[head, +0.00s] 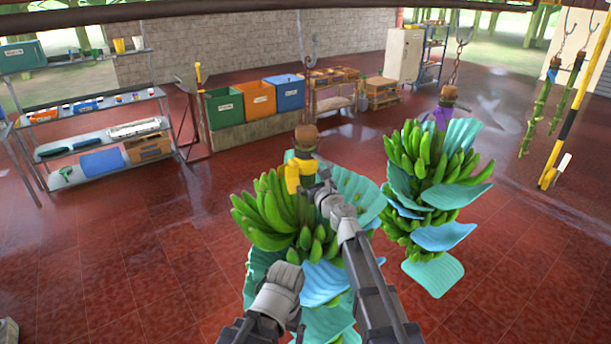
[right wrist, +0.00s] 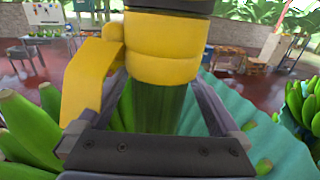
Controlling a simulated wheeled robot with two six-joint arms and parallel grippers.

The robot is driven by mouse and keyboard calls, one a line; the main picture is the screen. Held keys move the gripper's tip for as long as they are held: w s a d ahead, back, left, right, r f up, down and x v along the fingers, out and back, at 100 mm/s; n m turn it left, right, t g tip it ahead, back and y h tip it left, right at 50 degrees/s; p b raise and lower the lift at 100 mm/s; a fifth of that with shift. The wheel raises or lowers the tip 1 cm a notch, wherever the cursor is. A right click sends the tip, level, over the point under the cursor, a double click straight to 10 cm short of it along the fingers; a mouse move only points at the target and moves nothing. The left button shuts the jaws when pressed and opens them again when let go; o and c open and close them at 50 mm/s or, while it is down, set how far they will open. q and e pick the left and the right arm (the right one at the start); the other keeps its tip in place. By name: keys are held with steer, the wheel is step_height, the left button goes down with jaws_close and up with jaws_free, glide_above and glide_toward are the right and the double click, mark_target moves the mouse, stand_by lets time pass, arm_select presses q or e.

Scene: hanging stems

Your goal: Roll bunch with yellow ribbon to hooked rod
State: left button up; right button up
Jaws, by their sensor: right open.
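The bunch with yellow ribbon (head: 268,215) hangs upright at the centre, green bananas with blue sheets between them. Its yellow ribbon (head: 293,177) is tied around the stem near the top and fills the upper right wrist view (right wrist: 162,50). My right gripper (head: 314,187) is at that stem. In the right wrist view its fingers stand apart on both sides of the green stem (right wrist: 160,108), just below the ribbon. My left gripper (head: 284,273) is low in front of the bunch; its fingers are unclear. A yellow and black striped rod (head: 574,100) stands at right; I cannot make out a hook on it.
A second bunch (head: 420,165) with purple ribbon (head: 440,117) hangs close on the right. An overhead rail (head: 200,12) crosses the top. Bare stems (head: 536,115) hang at far right. Shelves (head: 100,140) and coloured bins (head: 255,100) stand behind. The red floor between is clear.

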steer(key=shift+c, duration=0.4)
jaws_close()
stand_by(0.4)
